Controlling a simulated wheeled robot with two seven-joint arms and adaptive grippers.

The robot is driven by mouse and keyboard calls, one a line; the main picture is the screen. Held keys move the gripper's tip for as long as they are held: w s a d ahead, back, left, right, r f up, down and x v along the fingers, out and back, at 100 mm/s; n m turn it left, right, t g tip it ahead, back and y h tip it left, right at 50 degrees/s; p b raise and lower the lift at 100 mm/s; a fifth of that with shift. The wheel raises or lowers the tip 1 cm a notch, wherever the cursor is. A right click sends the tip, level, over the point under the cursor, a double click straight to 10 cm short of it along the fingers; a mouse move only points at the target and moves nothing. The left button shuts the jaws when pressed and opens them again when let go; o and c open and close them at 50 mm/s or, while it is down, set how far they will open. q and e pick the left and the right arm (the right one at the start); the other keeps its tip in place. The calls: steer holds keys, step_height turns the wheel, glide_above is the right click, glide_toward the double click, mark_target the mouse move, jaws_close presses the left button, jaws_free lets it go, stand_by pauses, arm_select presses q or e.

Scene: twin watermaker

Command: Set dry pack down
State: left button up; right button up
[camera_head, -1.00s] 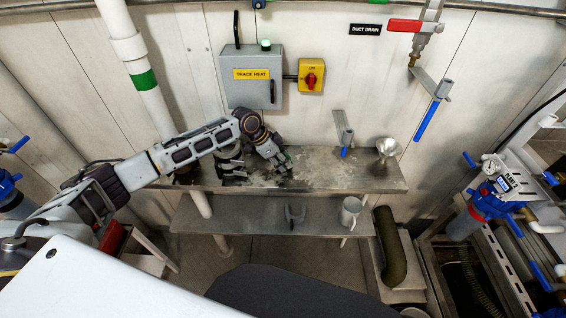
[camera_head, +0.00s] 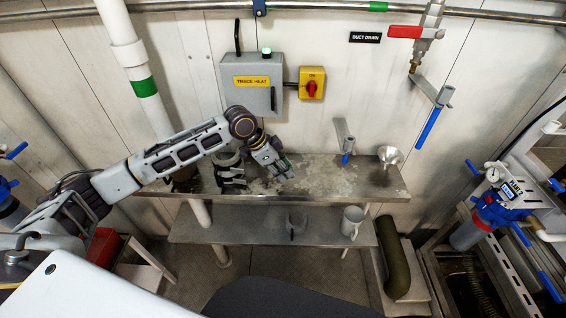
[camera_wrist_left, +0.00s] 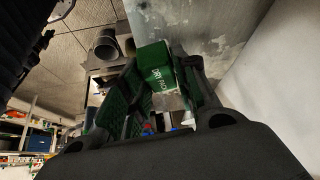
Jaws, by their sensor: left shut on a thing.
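My left gripper (camera_head: 280,171) hangs low over the upper metal shelf (camera_head: 330,177), pointing down and to the right. It is shut on the dry pack, a small green block with white "DRY PACK" lettering, seen between the fingers in the left wrist view (camera_wrist_left: 154,66). In the head view only a bit of green shows at the fingertips. I cannot tell whether the pack touches the shelf. My right gripper is not in view.
Dark cylindrical items (camera_head: 230,172) stand on the shelf just left of the gripper. A metal funnel (camera_head: 389,156) is at its right end. The upper shelf's middle right is clear.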

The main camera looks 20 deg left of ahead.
arm_select(q)
steer(key=s+d+b, duration=0.1)
steer(key=s+d, duration=0.2)
steer(key=s, duration=1)
steer(key=shift+s+d, duration=0.15)
steer(key=shift+d, duration=0.25)
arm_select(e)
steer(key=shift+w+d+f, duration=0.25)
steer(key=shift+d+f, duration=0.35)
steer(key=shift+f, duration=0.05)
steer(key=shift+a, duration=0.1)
